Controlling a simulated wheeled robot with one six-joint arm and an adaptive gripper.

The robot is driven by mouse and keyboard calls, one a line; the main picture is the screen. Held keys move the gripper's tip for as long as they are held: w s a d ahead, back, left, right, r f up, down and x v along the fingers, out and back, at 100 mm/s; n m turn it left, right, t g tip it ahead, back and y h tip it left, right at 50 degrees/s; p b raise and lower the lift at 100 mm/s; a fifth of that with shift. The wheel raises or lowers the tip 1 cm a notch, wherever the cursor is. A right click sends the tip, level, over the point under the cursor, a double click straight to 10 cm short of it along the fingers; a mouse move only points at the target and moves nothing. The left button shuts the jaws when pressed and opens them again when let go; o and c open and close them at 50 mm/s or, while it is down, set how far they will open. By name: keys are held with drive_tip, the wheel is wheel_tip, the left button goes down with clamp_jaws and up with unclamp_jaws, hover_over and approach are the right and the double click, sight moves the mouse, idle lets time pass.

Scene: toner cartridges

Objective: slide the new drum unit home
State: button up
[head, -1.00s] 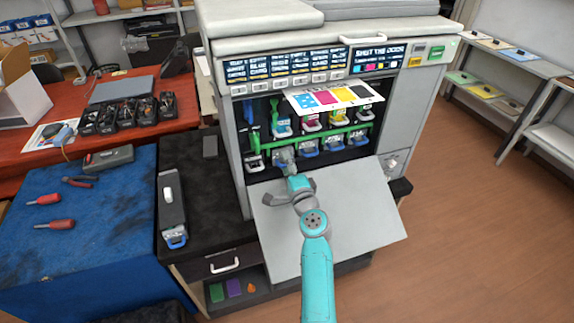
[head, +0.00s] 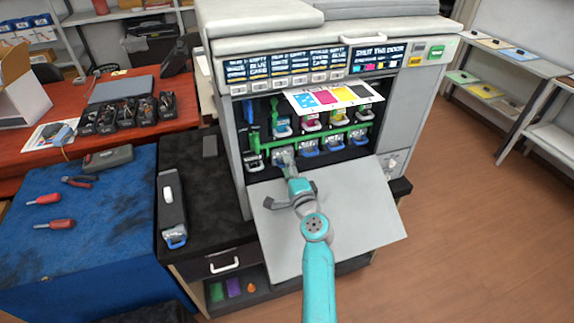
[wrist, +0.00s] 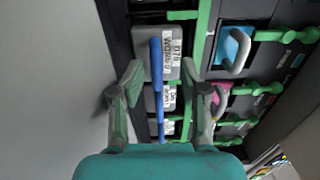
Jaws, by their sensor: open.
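The grey drum unit (wrist: 172,62) with a white label and an upright blue handle (wrist: 156,65) sits in the printer's lower row in the wrist view. In the head view its front (head: 282,154) is partly hidden behind my gripper (head: 287,165). My gripper (wrist: 160,80) is open, with one finger on each side of the blue handle in the wrist view. I cannot tell whether the fingers touch it. The printer (head: 232,140) has its front door (head: 345,215) folded down below my arm. How deep the unit sits is not clear.
A long dark unit (head: 171,205) lies on the black cabinet top at left. A coloured chart (head: 335,96) overhangs the opening.

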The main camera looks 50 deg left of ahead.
drive_tip(key=shift+v, duration=3.05)
drive_tip(key=shift+f, duration=0.1)
